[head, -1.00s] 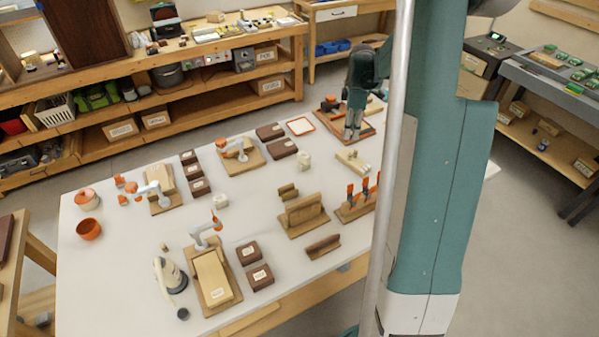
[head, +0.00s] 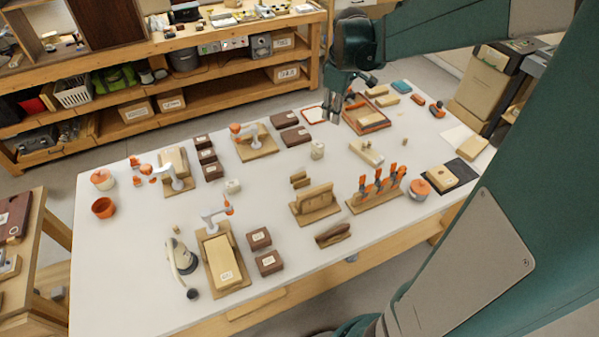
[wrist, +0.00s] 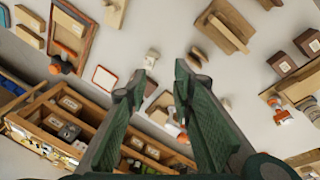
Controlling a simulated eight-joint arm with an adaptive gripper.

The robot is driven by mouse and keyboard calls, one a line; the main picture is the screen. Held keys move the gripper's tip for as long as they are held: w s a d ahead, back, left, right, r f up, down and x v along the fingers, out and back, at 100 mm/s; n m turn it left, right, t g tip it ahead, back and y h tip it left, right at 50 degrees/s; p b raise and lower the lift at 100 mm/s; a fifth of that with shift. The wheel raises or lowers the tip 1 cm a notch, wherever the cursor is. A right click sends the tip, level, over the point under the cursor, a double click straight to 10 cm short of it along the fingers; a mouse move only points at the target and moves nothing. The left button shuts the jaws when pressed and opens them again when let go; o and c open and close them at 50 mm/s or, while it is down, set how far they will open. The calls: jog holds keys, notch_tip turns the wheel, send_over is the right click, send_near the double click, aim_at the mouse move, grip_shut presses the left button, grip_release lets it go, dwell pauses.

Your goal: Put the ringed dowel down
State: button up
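My gripper (head: 340,118) is over the far part of the white table, just left of the red-edged tray (head: 385,124). I cannot pick out the ringed dowel for certain. A small pale upright peg (head: 405,141) stands right of the tray, too small to show rings. The tray also shows in the wrist view (wrist: 52,50), holding wooden pieces.
A pale upright block (head: 317,149) and a square red-edged frame (head: 306,112) are near my gripper. Orange-handled tools stand in a wooden rack (head: 375,200). Dark labelled boxes (head: 258,238) and clamp boards (head: 246,265) occupy the left and front. Shelves (head: 190,115) stand behind.

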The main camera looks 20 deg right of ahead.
jog(key=s+a+r+m+t, duration=0.1)
jog(key=s+a+m+t, duration=0.1)
jog(key=s+a, duration=0.9)
jog(key=s+a+r+m+t+y, duration=0.1)
jog(key=s+a+m, duration=0.3)
jog(key=s+a, duration=0.7)
jog(key=shift+a+r+m+t, duration=0.4)
jog(key=shift+r+t, duration=0.3)
jog(key=shift+t, duration=0.1)
jog(key=shift+o, duration=0.5)
jog(key=shift+w, duration=0.1)
